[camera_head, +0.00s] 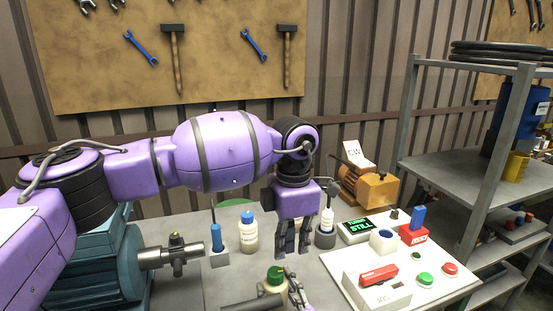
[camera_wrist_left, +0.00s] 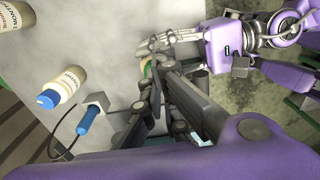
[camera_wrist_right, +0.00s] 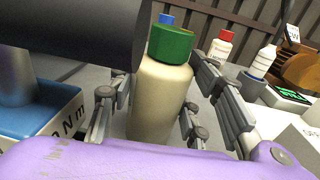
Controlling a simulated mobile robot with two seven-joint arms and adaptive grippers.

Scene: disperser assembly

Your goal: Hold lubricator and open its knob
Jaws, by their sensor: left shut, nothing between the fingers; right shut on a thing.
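The lubricator, taken as the cream bottle (camera_wrist_right: 160,98) with a green cap as its knob (camera_wrist_right: 171,44), stands upright between the fingers of my right gripper (camera_wrist_right: 150,125), which is shut on its body. In the head view the green cap (camera_head: 275,274) shows at the bottom edge, and the right gripper (camera_head: 285,290) is partly cut off there. My left gripper (camera_head: 292,252) is shut and empty, pointing down just behind and above the cap in the picture. I cannot tell whether it touches the cap. In the left wrist view its own fingers hide most of the bottle.
A blue-capped bottle (camera_head: 249,233) and a blue-handled tool in a stand (camera_head: 217,240) are left of my left gripper. A white bottle (camera_head: 327,221) in a dark holder is to its right. A white panel (camera_head: 440,285) lies at right.

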